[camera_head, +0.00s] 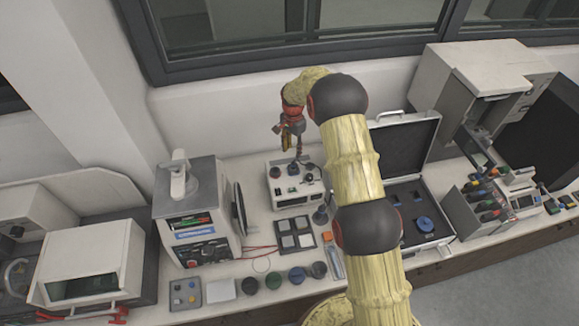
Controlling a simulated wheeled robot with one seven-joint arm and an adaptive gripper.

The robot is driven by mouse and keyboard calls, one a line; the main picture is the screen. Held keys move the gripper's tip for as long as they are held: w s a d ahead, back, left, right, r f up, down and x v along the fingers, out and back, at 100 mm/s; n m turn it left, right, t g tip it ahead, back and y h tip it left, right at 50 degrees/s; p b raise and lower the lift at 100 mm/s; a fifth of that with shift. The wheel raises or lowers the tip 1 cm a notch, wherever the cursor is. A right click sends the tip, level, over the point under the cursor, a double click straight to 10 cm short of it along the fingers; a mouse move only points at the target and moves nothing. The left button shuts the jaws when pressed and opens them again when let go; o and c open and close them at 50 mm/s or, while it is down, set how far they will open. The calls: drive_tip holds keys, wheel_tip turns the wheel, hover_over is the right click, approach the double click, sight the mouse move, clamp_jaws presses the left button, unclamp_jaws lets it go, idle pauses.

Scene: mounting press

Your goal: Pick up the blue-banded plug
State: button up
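I cannot single out the blue-banded plug with certainty at this size. A row of small round pieces stands at the bench front, including a green one (273,280), a bluish one (297,274) and a dark grey one (319,269). A blue round piece (425,223) lies in the open case (405,150). My gripper (294,150) hangs above and behind a white box unit (297,198) with dark round pieces on top. The gripper's fingers are small and partly merged with the background, so whether they are open is unclear.
A white instrument (190,215) with red cables stands to the left. A tray of grey squares (293,240) lies in front of the white box. A rack of coloured handles (475,205) and a large press-like machine (490,80) are at right. My arm hides part of the bench middle.

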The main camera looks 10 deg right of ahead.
sight(293, 162)
drive_tip(key=shift+s+d+f+p, duration=0.15)
drive_tip(key=shift+f+p, duration=0.2)
drive_tip(key=shift+f, duration=0.8)
drive_tip(key=shift+s+a+f+p, duration=0.15)
drive_tip(key=shift+f+p, duration=0.15)
drive_tip(key=shift+f, duration=0.9)
drive_tip(key=shift+s+d+f+p, duration=0.15)
drive_tip(key=shift+f+p, duration=0.2)
drive_tip(key=shift+f, duration=0.8)
drive_tip(key=shift+c, duration=0.4)
clamp_jaws()
